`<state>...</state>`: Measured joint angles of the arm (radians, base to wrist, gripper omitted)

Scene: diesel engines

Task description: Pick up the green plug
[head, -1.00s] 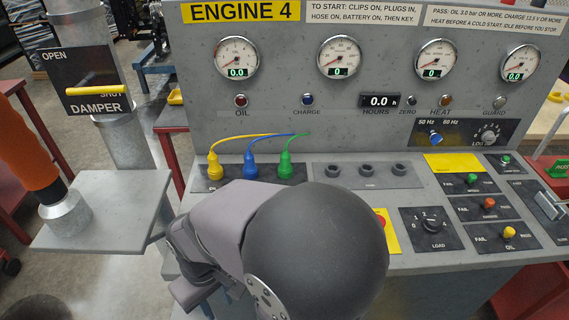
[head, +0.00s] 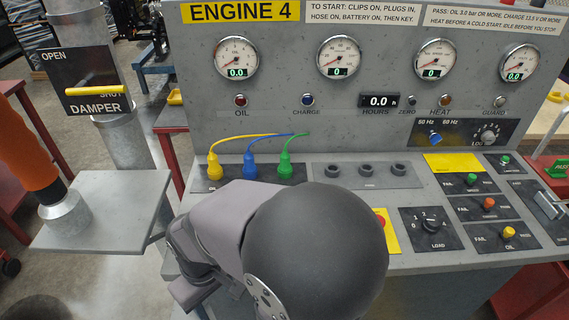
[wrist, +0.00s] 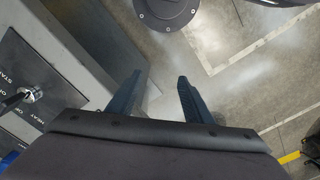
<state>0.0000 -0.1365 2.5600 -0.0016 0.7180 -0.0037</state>
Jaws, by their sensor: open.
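The green plug (head: 285,166) stands upright on the left plate of the grey console, with a green cable rising from its top. The blue plug (head: 250,166) and the yellow plug (head: 215,167) stand to its left in the same row. In the head view my arm is in front of the console, below the plugs, and hides my gripper. In the wrist view my gripper (wrist: 160,88) is open and empty, its two dark fingers over the concrete floor beside a grey panel. No plug shows in the wrist view.
Empty round sockets (head: 366,170) sit on a plate right of the plugs. A load switch (head: 431,226) and coloured buttons are farther right. The gauge panel rises behind the plugs.

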